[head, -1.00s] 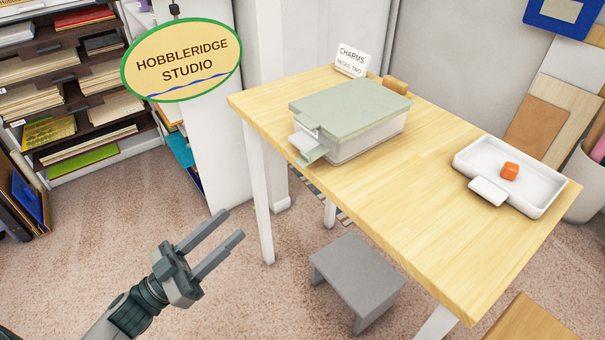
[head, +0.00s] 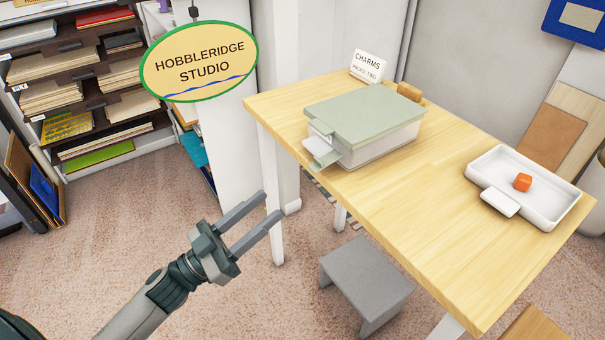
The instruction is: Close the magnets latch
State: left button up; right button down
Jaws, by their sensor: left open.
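A box with a pale green lid (head: 365,115) and a whitish body (head: 385,143) stands on the wooden table. The lid lies flat on the box. A green and white latch flap (head: 324,152) sticks outward from the box's left end, tilted away from the wall. A small card (head: 369,66) behind the box reads "CHARMS". The word "magnets" does not show on the box. My left gripper (head: 271,207) is open and empty, left of the table and apart from the box and latch. My right gripper is not in view.
A small wooden piece (head: 409,92) lies behind the box. A grey stool (head: 366,275) stands below. A hanging oval sign (head: 200,62) is at the upper left.

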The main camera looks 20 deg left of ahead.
pick_arm(q)
jog(key=p, duration=0.2)
send_near(325, 159)
jog(key=w+d+r, duration=0.1)
jog(key=shift+x, duration=1.15)
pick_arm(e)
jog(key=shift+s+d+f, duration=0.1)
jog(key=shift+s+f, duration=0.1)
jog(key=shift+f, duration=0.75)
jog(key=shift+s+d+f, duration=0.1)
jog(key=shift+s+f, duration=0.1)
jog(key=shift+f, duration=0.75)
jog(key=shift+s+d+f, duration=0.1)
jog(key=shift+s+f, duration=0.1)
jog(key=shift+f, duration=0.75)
pick_arm(q)
jog(key=shift+s, duration=0.1)
grip_shut()
